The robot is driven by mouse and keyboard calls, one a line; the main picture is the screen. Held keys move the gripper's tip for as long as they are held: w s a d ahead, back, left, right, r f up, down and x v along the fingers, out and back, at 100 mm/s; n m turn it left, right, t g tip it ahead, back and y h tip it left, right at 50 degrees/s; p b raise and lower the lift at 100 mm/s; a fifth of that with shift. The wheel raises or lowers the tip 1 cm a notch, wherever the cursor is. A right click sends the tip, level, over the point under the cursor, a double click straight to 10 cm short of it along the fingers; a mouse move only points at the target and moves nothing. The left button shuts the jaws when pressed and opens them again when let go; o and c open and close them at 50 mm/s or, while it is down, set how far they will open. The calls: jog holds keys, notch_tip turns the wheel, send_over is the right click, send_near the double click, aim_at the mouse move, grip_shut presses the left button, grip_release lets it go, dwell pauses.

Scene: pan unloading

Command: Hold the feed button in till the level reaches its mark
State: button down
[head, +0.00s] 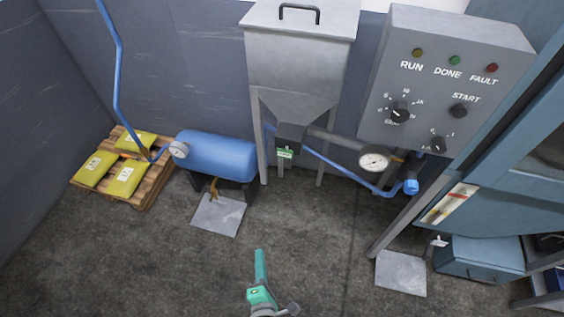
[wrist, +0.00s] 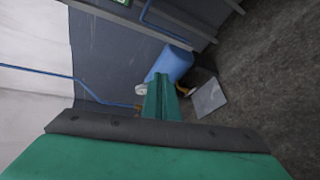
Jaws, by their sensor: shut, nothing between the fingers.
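A grey control panel (head: 445,75) is at the upper right in the head view. It has lamps marked RUN, DONE and FAULT, a dark round button marked START (head: 459,110), a large dial knob (head: 400,113) and a smaller knob (head: 438,145). No button marked feed can be read. A pale strip with red and yellow marks (head: 450,204), perhaps a level scale, is below the panel on the blue-green machine; its reading is too small to tell. My green gripper (head: 259,253) is shut and empty, low in the middle, well apart from the panel. Its fingers (wrist: 160,96) also show in the wrist view.
A grey hopper (head: 300,60) on legs stands at the back, with a round gauge (head: 373,158) to its right. A blue tank (head: 217,155) and a pallet with yellow bags (head: 127,181) are at the left. The floor in front is open.

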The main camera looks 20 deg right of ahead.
aim_at(284, 154)
jog(key=w+d+r+n+h, duration=0.3)
jog(key=w+d+r+n, duration=0.1)
jog(key=w, duration=0.4)
jog(key=w+d+r+n+h, duration=0.3)
jog(key=w+n, duration=0.3)
jog(key=w, duration=0.2)
jog(key=shift+d+r+n+t+h, duration=0.4)
jog(key=shift+d+h, duration=0.2)
jog(key=shift+d, duration=0.1)
jog(key=x, duration=1.4)
jog(key=shift+f, duration=0.1)
jog(key=shift+w, duration=0.1)
